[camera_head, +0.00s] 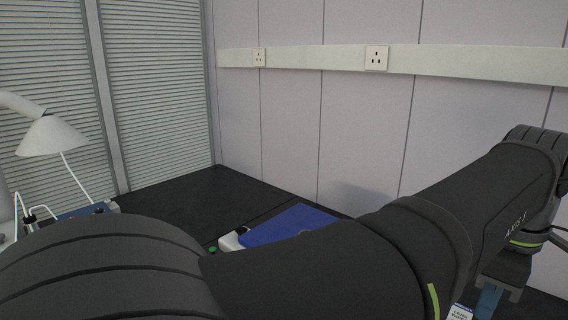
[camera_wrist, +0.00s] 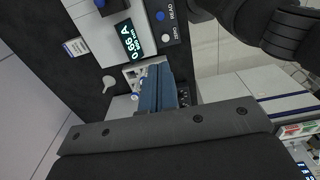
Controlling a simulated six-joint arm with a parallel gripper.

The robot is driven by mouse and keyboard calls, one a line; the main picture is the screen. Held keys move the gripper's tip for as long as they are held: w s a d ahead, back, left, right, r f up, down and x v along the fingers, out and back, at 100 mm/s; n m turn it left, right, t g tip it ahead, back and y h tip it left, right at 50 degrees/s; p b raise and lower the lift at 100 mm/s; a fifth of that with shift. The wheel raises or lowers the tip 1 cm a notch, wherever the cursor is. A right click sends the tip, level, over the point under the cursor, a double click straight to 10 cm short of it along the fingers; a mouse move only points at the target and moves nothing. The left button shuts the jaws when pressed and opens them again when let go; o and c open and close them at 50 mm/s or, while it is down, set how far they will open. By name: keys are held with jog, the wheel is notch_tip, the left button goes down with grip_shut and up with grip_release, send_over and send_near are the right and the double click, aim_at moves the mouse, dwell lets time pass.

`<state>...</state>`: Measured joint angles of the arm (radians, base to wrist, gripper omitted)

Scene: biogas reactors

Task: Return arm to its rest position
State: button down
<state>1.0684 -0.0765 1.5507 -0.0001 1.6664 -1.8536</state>
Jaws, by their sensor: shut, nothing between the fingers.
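My arm, in dark covers with a green-yellow stripe, fills much of the lower half of the head view. My gripper (camera_wrist: 158,90) shows in the wrist view as two blue-grey fingers side by side, shut with nothing between them. In the head view, part of a blue-grey finger (camera_head: 488,299) shows at the lower right under the wrist, near the wall side. The fingertips are cut off or hidden there. In the wrist view, the fingers point towards the black bench top (camera_wrist: 100,98) and a white instrument. I cannot tell how far above they are.
A white instrument with a lit display (camera_wrist: 130,40) lies near the fingers in the wrist view. A blue-topped device (camera_head: 290,224) sits on the bench, partly behind my arm. A white cone-shaped hood (camera_head: 50,136) is at left. The bench's back corner (camera_head: 200,200) is clear.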

jog(key=shift+m, duration=0.9)
jog(key=shift+s+d+f, duration=0.1)
jog(key=shift+d+f, duration=0.5)
jog(key=shift+f, duration=0.2)
jog(key=shift+s+d+f, duration=0.1)
jog(key=shift+d+f, duration=0.5)
jog(key=shift+f, duration=0.2)
